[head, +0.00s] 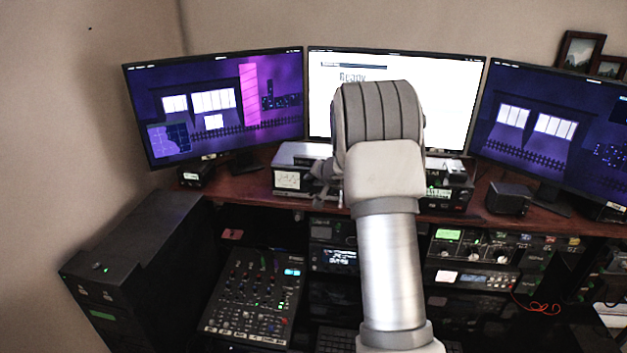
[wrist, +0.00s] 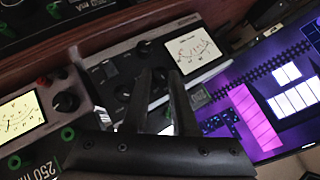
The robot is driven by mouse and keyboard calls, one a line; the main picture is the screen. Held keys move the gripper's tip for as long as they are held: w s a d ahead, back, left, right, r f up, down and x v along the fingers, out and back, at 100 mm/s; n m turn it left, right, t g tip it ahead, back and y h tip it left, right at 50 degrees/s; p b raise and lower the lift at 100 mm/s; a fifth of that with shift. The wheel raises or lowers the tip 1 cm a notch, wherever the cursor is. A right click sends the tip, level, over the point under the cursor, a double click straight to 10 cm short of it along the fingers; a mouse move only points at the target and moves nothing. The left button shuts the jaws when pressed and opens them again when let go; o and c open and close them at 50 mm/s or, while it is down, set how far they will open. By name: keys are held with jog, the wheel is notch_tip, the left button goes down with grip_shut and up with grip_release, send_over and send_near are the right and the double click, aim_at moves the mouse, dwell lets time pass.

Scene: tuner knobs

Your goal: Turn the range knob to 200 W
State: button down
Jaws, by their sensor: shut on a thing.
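The tuner (wrist: 198,72), a grey box with a lit needle meter and black knobs, fills the middle of the wrist view. It also shows in the head view (head: 291,181), partly hidden by my arm. My gripper (wrist: 160,77) is at its front panel, the two dark fingers close together and shut on a small knob, mostly hidden between the tips. Two other black knobs, an upper one (wrist: 144,47) and a lower left one (wrist: 123,92), stand clear of the fingers. The knob labels and the pointer of the held knob are too small or hidden to read.
A second meter box (wrist: 28,118) with a black knob and green terminals sits beside the tuner. Three monitors stand behind, the left one (head: 215,105) nearest the tuner's side. A mixer (head: 252,300) and racks lie below the wooden shelf (head: 235,188).

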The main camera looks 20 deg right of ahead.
jog(key=shift+f+b, duration=0.15)
jog(key=shift+b, duration=0.4)
jog(key=b, duration=0.3)
jog(key=shift+d+f+t+y+b, duration=0.1)
jog(key=shift+f+t+y+b, duration=0.2)
jog(key=m+t+b, duration=0.1)
jog(key=b, duration=0.4)
jog(key=y+b, duration=0.1)
jog(key=b, duration=0.3)
jog(key=shift+s+d+f+m+t+b, duration=0.15)
jog(key=shift+f+m+t+b, duration=0.1)
jog(key=shift+m+t+b, duration=0.15)
jog(key=m+t+y+b, duration=0.1)
jog(key=b, duration=0.9)
jog(key=shift+f+t+y, duration=0.15)
jog(key=shift+t+y, duration=0.25)
jog(key=shift+s+d+m+b, duration=0.1)
jog(key=shift+m+b, duration=0.3)
jog(key=shift+b, duration=0.75)
jog(key=shift+r+t+b, duration=0.25)
jog(key=shift+t+b, duration=0.15)
jog(key=shift+b, duration=0.65)
jog(key=c, duration=0.7)
grip_release()
